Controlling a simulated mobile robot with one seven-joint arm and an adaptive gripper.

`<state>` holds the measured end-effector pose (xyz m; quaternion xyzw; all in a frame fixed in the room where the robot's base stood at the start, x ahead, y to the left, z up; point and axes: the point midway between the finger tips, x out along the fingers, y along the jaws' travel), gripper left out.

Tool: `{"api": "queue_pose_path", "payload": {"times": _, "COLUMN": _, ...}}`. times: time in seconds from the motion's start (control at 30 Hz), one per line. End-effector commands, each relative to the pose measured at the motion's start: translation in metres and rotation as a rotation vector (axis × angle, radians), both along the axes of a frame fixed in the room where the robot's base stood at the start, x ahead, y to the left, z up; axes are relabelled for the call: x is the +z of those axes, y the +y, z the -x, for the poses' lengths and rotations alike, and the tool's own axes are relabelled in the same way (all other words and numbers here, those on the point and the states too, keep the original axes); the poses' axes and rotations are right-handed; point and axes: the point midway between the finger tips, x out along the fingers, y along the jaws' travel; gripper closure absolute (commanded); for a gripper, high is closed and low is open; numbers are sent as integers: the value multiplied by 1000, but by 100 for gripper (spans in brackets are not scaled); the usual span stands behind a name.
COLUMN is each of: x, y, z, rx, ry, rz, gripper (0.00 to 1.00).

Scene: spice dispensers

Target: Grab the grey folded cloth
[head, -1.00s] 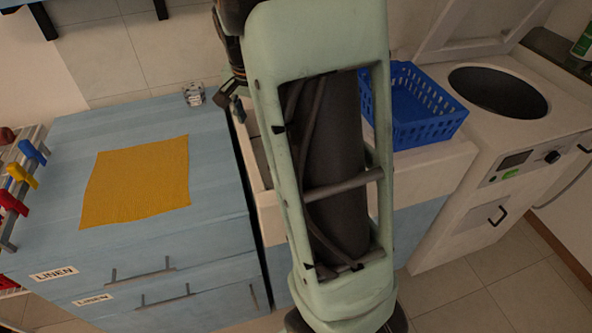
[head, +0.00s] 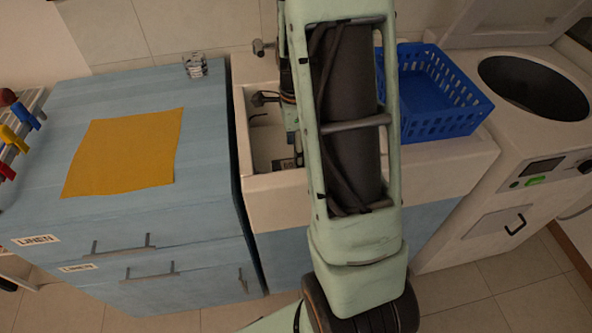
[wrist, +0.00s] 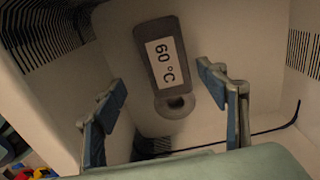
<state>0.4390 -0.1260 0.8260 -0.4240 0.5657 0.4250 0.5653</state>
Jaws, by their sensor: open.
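My gripper (wrist: 163,93) is open and empty, its two blue-padded fingers spread apart in the wrist view. It points down into the white sink (head: 264,213). In the wrist view a dark grey tag (wrist: 150,35) with a white "60 °C" label and a ring-like end lies between and beyond the fingers, apart from them. The tag also shows small in the head view (head: 285,163). I see no grey folded cloth in either view; my arm hides part of the sink. The only cloth in sight is yellow (head: 125,152), flat on the blue counter.
A clear glass (head: 195,65) stands at the back of the blue counter (head: 205,120). A blue basket (head: 440,95) sits right of my arm, and a white top-loading washer (head: 480,215) stands further right. The sink walls surround my gripper.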

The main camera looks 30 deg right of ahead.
Motion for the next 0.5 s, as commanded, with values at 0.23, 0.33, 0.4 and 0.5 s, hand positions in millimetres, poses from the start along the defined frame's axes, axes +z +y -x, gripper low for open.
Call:
{"api": "queue_pose_path", "payload": {"times": 0.23, "x": -24, "y": -1, "z": 0, "rx": 1, "ry": 1, "rz": 0, "gripper": 33}}
{"api": "queue_pose_path", "payload": {"times": 0.33, "x": -36, "y": -1, "z": -3, "rx": 1, "ry": 2, "rz": 0, "gripper": 33}}
{"api": "queue_pose_path", "payload": {"times": 0.4, "x": -47, "y": -2, "z": -6, "rx": 1, "ry": 2, "rz": -1, "gripper": 33}}
{"api": "queue_pose_path", "payload": {"times": 0.5, "x": -61, "y": -3, "z": -7, "rx": 2, "ry": 2, "rz": -1, "gripper": 33}}
